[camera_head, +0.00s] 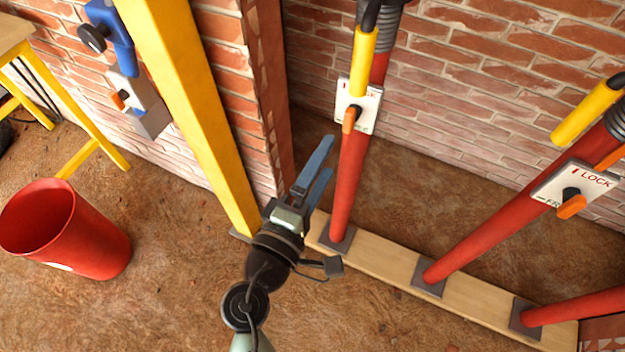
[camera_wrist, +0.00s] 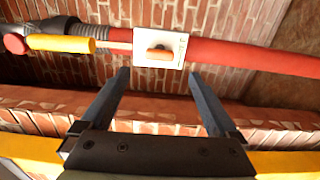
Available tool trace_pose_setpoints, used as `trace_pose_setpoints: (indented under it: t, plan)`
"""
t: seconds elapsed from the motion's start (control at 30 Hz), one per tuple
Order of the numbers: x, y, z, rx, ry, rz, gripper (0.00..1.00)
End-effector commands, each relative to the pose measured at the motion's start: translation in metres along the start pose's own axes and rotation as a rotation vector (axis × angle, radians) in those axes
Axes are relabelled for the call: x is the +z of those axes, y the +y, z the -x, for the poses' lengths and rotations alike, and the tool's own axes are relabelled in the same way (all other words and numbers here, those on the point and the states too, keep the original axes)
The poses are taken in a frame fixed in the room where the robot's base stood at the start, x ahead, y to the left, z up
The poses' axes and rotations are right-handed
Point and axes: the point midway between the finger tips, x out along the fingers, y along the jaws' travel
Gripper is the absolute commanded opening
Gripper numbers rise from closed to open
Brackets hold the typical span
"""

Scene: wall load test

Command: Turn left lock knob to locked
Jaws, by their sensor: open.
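The left lock knob (camera_head: 349,121) is an orange handle on a white plate (camera_head: 367,110) fixed to the left red prop (camera_head: 350,185). Red lettering ending in "CK" shows at the plate's top, partly covered by the yellow handle. The knob's handle lies roughly along the prop. In the wrist view the knob (camera_wrist: 158,53) and its plate (camera_wrist: 174,45) are beyond the fingertips, about midway between them. My gripper (camera_head: 326,155) is open and empty, left of the prop and below the knob in the head view. It touches neither; its fingers also show in the wrist view (camera_wrist: 160,73).
A yellow handle (camera_head: 362,60) sits just above the plate. A yellow post (camera_head: 190,110) and brick pillar stand left of my gripper. Another red prop (camera_head: 490,225) with a lock plate is at right. A wooden board (camera_head: 385,265) carries the props; a red bucket (camera_head: 95,240) stands left.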

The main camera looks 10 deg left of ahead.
Motion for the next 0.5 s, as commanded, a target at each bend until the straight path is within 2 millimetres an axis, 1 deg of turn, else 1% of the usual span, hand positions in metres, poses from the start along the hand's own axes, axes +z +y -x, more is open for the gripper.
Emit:
trace_pose_setpoints:
  t: [0.03, 0.1, 0.2, 0.33, 0.5]
  plan:
    - [0.000, -0.002, 0.010, -0.003, 0.002, 0.000, 0.95]
    - [0.000, -0.001, 0.021, -0.002, 0.002, 0.001, 0.95]
    - [-0.001, -0.001, 0.031, -0.001, 0.002, 0.000, 0.95]
    - [0.000, 0.000, 0.037, -0.001, 0.000, 0.000, 0.95]
    - [0.000, 0.000, 0.038, 0.000, -0.001, 0.000, 0.95]
